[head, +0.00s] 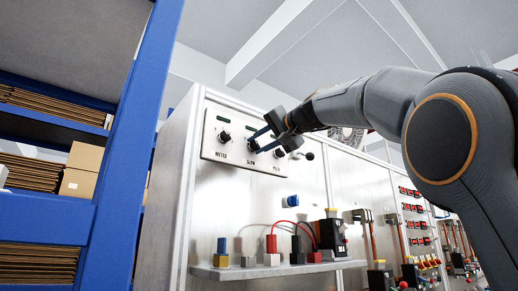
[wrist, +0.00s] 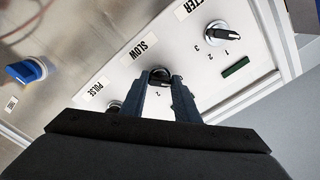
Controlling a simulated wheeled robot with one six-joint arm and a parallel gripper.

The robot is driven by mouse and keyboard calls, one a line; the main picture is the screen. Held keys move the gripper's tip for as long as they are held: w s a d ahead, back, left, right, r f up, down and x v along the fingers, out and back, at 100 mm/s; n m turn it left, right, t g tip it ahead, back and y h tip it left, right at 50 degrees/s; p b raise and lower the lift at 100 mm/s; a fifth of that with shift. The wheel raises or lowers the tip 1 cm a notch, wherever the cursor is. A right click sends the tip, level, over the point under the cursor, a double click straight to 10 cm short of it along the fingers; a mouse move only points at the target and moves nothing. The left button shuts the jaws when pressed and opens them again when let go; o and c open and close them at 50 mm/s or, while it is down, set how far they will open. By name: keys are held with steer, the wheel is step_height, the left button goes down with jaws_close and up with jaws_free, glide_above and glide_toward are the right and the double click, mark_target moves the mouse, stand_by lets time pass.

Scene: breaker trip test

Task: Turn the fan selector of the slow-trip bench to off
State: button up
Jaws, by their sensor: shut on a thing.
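A black rotary knob labelled SLOW (head: 253,145) sits in the middle of a light control plate on the tall cabinet. My gripper (head: 257,138) reaches it from the right, with its two blue fingers at the knob. In the wrist view, my gripper (wrist: 161,80) is shut on this SLOW knob (wrist: 160,74), one finger on each side. A numeral 2 shows between the fingers; other marks around the knob are hidden. I cannot read the knob's pointer setting clearly. No label reading fan is legible.
The METER knob (head: 224,137) is left of it; the PULSE knob (wrist: 114,107) is partly hidden by my gripper. A blue knob (head: 292,200) is lower on the cabinet. A shelf (head: 240,272) below holds terminals and wires. A blue rack (head: 130,160) stands at left.

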steer(key=shift+n, duration=0.3)
stand_by(0.4)
steer(key=o, duration=1)
steer(key=shift+o, duration=0.2)
steer(key=b+v, duration=0.2)
steer(key=v, duration=0.5)
steer(key=shift+s+d, duration=0.2)
steer(key=shift+s, duration=0.1)
steer(key=shift+s, duration=0.1)
